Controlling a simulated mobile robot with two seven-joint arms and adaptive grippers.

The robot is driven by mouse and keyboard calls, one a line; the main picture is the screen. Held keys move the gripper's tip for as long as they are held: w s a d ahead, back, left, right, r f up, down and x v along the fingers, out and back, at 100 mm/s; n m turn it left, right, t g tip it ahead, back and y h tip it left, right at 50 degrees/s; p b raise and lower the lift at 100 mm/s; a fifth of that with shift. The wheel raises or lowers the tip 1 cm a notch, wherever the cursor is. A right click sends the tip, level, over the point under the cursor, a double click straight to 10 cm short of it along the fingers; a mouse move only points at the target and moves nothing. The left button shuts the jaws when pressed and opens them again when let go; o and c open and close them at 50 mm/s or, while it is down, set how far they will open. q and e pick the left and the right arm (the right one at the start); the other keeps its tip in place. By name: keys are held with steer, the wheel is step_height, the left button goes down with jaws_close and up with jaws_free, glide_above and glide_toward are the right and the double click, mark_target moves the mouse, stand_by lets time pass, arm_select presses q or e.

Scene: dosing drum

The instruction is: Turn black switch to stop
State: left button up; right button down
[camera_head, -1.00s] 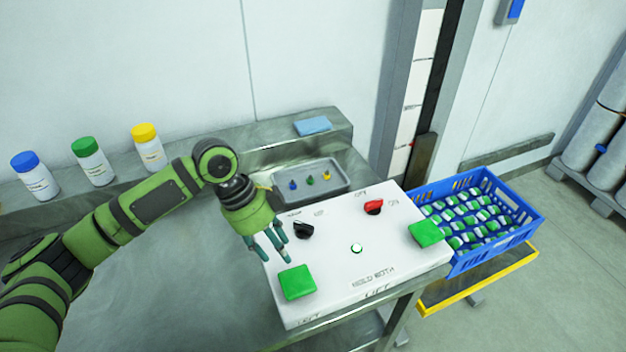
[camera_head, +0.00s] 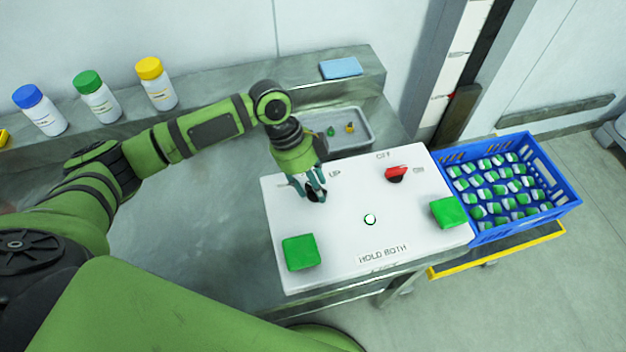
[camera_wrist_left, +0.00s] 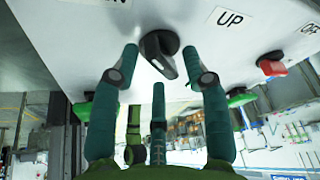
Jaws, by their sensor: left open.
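The black switch (camera_head: 313,194) is a rotary knob on the white control panel (camera_head: 340,236). In the left wrist view the black switch (camera_wrist_left: 160,52) has its pointer end toward the lower right, and an "UP" label is at its right. My left gripper (camera_head: 315,196) is above the knob and partly covers it in the head view. In the left wrist view my left gripper (camera_wrist_left: 160,60) is open, with fingers on both sides of the knob and a gap on each side. The stop label is not readable. My right gripper is not in view.
The panel also bears a red switch (camera_head: 396,174), a white round button (camera_head: 370,219) and two green buttons (camera_head: 300,252) (camera_head: 448,212). A grey tray (camera_head: 365,140) lies behind it. A blue crate (camera_head: 560,190) of green-and-white items stands at right. Bottles (camera_head: 100,100) line the back ledge.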

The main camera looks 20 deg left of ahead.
arm_select(q)
steer(key=shift+f, duration=0.15)
jaws_close()
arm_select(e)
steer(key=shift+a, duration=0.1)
arm_select(q)
steer(key=shift+m, duration=0.3)
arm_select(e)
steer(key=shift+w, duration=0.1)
arm_select(q)
steer(key=m+g, duration=0.1)
steer(key=m, duration=0.1)
steer(key=m+b, duration=0.1)
steer(key=m, duration=0.1)
steer(key=shift+w+g+y, duration=0.2)
steer(key=shift+g+y, duration=0.2)
steer(key=shift+w+m+g+y+b, duration=0.1)
steer(key=shift+m+g+y+b, duration=0.2)
steer(key=shift+m, duration=0.7)
steer(key=shift+m+g+y+b, duration=0.2)
steer(key=shift+m+y+b, duration=0.15)
steer(key=shift+m, duration=0.65)
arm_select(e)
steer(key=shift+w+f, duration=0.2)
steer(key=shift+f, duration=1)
